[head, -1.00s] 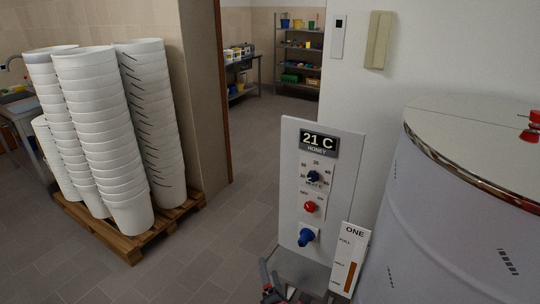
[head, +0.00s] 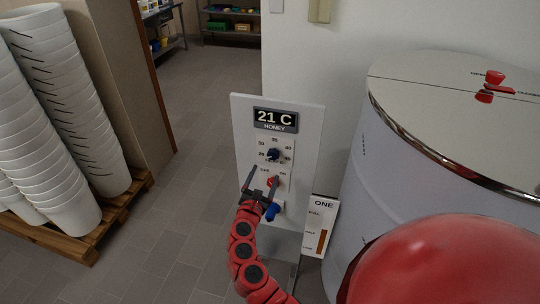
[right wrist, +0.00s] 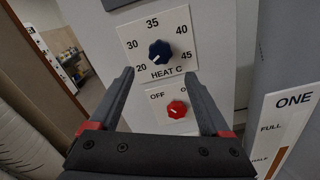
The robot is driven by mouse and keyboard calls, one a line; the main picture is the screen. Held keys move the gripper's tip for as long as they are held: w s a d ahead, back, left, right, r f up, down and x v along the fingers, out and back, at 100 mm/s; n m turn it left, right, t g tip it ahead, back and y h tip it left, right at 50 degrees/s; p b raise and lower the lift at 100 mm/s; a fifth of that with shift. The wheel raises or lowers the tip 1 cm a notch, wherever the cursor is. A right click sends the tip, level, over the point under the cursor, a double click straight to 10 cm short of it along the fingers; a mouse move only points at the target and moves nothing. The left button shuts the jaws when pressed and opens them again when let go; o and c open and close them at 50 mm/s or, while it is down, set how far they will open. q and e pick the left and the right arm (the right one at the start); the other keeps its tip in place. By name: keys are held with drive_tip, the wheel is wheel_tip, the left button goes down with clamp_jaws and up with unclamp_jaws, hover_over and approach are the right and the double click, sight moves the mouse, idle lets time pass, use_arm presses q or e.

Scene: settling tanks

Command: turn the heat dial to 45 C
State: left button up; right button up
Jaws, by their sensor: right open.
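The heat dial (head: 273,154) is a dark blue knob on a white plate marked HEAT C, on the upright panel (head: 309,130). In the right wrist view the dial (right wrist: 160,51) shows a white mark at its lower left, toward the 20; 45 is at its lower right. The display (head: 275,119) above reads 21 C HONEY. My right gripper (head: 262,175) is open and empty in front of the panel, below the dial. In the right wrist view its fingertips (right wrist: 159,75) lie left and right below the dial, apparently not touching it. My left gripper is not in view.
A red OFF/ON knob (right wrist: 177,109) sits just below the dial, between the fingers in the wrist view. A blue knob (head: 272,212) is lower. A gauge marked ONE (head: 319,222) and a large drum (head: 400,170) stand right. Stacked white buckets (head: 50,110) stand left.

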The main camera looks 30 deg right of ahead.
sight(272, 157)
drive_tip(key=p+x, duration=0.1)
drive_tip(key=x, duration=0.7)
drive_tip(key=shift+w+d, duration=0.25)
clamp_jaws()
